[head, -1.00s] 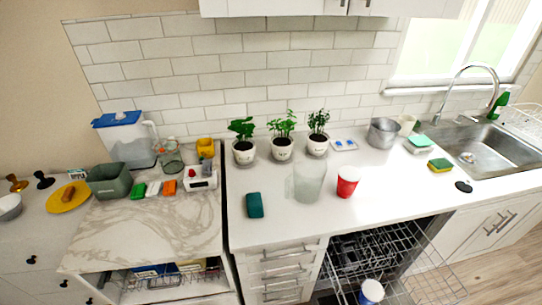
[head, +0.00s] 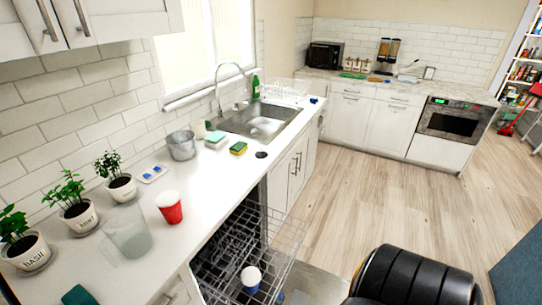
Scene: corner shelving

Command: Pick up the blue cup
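A blue cup (head: 251,280) with a white top stands in the open dishwasher's wire rack, near the bottom middle of the head view. Its lower part is partly hidden by the rack wires. A red cup (head: 169,207) with a white top stands on the counter above the dishwasher, beside a clear container (head: 128,232). Neither of my grippers is in the head view.
The dishwasher rack (head: 285,246) juts out from under the white counter (head: 200,178). A large black ribbed rounded shape (head: 412,276) fills the bottom right; I cannot tell what it is. The wooden floor (head: 400,200) is open between the sink counter and the far oven (head: 458,121).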

